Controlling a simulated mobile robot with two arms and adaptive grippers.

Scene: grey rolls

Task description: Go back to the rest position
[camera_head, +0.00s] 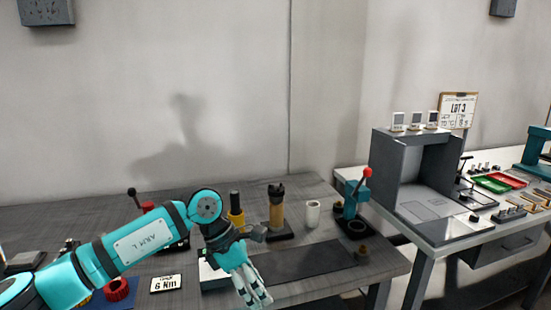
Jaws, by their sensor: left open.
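My left arm comes in from the left in teal and reaches over the grey table (60,222). Its gripper (258,298) points downward, open, in front of the table's dark mat (305,262). I see nothing between its fingers, though the tips are close to the bottom edge of the picture. A pale grey-white roll (312,214) stands upright at the back of the table, apart from the gripper. My right gripper does not show.
Near the arm are a yellow-and-black tool (236,212), a tan cylinder on a black base (276,210), a teal press with a red knob (353,205) and a label card (166,284). A second table at right bears a grey open box (385,170) and coloured trays (492,183).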

